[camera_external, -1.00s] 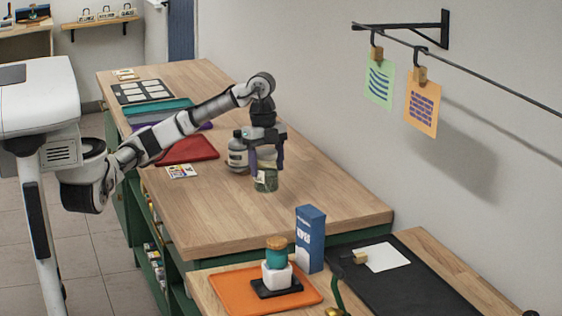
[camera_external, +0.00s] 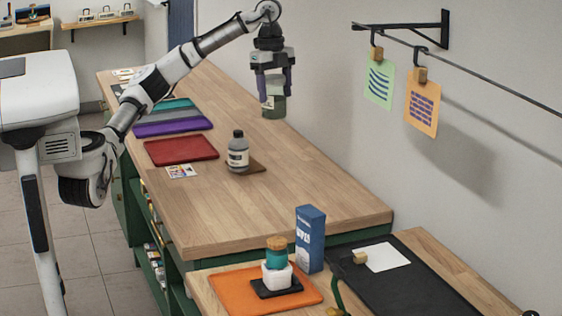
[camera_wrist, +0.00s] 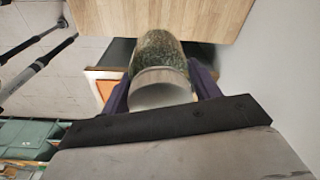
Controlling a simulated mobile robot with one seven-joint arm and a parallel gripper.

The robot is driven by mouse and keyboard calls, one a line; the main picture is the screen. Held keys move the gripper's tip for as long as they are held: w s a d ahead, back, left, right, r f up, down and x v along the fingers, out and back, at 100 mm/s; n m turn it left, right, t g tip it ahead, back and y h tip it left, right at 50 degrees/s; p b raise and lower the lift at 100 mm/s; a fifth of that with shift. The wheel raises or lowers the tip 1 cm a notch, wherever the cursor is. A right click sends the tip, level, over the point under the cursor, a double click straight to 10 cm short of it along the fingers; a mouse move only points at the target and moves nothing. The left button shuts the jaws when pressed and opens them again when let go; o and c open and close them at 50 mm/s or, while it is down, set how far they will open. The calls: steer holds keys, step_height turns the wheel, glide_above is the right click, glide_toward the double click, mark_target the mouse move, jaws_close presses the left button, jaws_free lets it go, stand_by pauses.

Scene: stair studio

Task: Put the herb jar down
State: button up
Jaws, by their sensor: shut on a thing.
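My gripper (camera_external: 273,92) is shut on the herb jar (camera_external: 274,107), a green-filled glass jar with a pale label, and holds it in the air above the wooden counter. In the wrist view the herb jar (camera_wrist: 158,60) lies between the two purple fingers of my gripper (camera_wrist: 160,88). Its pale round end faces the camera and dried green herbs show through the glass. The counter (camera_external: 310,190) is beneath and nearer the camera, with bare wood at its near end.
A blue box (camera_external: 310,240) and an orange tray (camera_external: 228,290) are on the nearer bench.

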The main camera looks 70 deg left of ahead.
steer(key=w+f+n+p, duration=0.2)
steer(key=w+f+n, duration=0.4)
steer(key=w, duration=0.3)
steer(key=w+f+n+p, duration=0.2)
steer(key=w+f+n, duration=0.3)
steer(key=w, duration=0.4)
steer(key=f+n+p, duration=0.1)
steer(key=f, duration=0.4)
steer(key=w+d+f+n+y+p, duration=0.1)
steer(key=f, duration=0.5)
steer(key=d+f+n+t+p, duration=0.1)
steer(key=f, duration=0.5)
steer(key=shift+w, duration=0.35)
steer(key=shift+f, duration=0.1)
steer(key=o, duration=1.1)
steer(key=shift+c, duration=0.2)
steer(key=shift+o, duration=0.4)
